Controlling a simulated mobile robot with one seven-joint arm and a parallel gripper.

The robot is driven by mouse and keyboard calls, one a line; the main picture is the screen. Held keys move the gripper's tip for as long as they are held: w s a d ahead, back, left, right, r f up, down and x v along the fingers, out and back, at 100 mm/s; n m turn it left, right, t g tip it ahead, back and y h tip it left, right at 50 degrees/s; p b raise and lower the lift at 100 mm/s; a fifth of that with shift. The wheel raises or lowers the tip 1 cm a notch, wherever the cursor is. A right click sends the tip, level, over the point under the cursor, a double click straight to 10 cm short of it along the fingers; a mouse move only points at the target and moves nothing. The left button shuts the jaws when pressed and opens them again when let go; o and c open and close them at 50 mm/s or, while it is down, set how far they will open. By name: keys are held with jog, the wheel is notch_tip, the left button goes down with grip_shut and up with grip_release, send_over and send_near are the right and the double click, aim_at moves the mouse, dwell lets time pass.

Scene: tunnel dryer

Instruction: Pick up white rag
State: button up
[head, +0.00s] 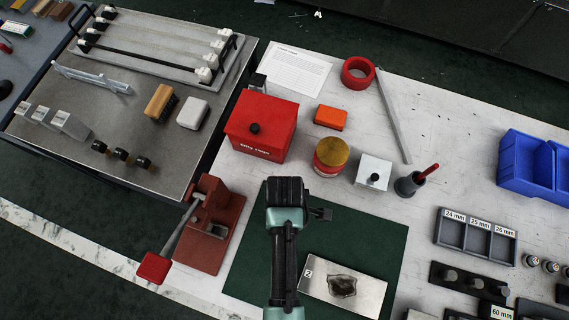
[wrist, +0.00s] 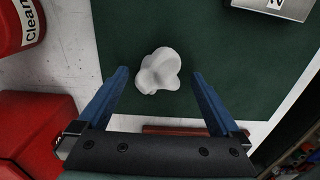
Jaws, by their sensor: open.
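The white rag (wrist: 159,70) is a small crumpled lump on the green mat (wrist: 225,50) in the wrist view. My gripper (wrist: 160,76) is open, with its two blue fingers to the left and right of the rag and a gap on each side. Nothing is held between them. In the head view, my arm reaches over the green mat (head: 385,235); the rag and the fingertips are hidden there. I cannot tell the exact height of the fingers above the rag.
A metal plate (head: 372,294) with a dark patch lies on the mat. A red lever press (head: 205,245) stands left.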

jog(key=shift+f, duration=0.3)
jog(key=c, duration=1.3)
jog(key=shift+r, duration=0.15)
notch_tip(320, 180, up, 10)
jog(key=shift+f+p, duration=0.1)
jog(key=shift+p, duration=0.2)
